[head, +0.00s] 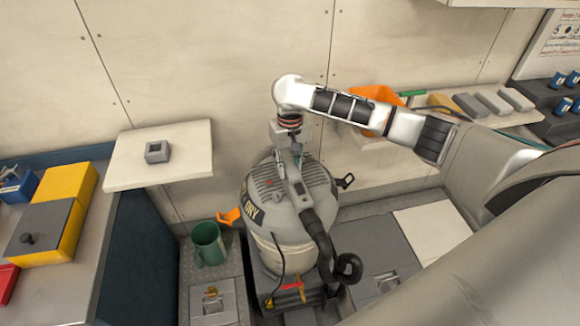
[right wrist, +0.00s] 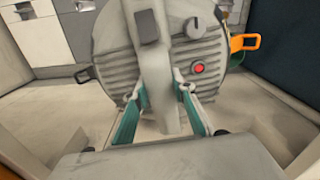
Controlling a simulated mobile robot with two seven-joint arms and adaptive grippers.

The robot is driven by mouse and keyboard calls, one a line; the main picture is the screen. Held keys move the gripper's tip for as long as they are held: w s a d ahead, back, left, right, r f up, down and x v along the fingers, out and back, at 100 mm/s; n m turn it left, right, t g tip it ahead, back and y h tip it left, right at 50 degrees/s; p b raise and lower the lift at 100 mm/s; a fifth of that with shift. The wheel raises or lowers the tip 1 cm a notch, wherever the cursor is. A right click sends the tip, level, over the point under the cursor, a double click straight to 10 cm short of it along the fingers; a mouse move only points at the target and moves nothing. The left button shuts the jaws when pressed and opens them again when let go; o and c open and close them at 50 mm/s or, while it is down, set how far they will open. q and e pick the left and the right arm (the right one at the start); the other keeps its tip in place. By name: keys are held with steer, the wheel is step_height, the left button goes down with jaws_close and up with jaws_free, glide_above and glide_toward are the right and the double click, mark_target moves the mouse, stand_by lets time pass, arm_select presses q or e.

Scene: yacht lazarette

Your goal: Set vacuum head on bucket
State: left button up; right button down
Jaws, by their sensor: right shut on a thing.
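The grey vacuum head (head: 262,190) is a ribbed dome with a dark label, a top handle and a black hose. It sits over the pale bucket (head: 290,258) in the head view; whether it is fully seated I cannot tell. My right gripper (head: 293,170) comes down from above and is shut on the head's handle. In the right wrist view the teal fingertips (right wrist: 162,110) lie on both sides of the grey handle (right wrist: 155,60), with the ribbed vacuum head (right wrist: 115,60) and its red button behind. An orange latch (head: 229,217) and a black latch (head: 346,181) stick out at its sides. My left gripper is out of view.
A green mug (head: 208,243) stands left of the bucket. A white wall shelf (head: 165,170) with a small grey block is at left. Yellow boxes (head: 68,182) lie on the left bench. Another shelf at right holds an orange item (head: 372,94) and several blocks.

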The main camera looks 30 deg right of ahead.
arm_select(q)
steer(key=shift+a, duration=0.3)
arm_select(e)
steer(key=shift+f, duration=0.25)
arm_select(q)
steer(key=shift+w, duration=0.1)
arm_select(e)
steer(key=c, duration=1.6)
jaws_free()
steer(key=shift+s+f, duration=0.1)
steer(key=shift+f, duration=0.15)
steer(key=shift+r, duration=0.5)
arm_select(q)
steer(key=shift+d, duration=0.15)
arm_select(e)
step_height(320, 180, up, 11)
steer(key=shift+r, duration=0.2)
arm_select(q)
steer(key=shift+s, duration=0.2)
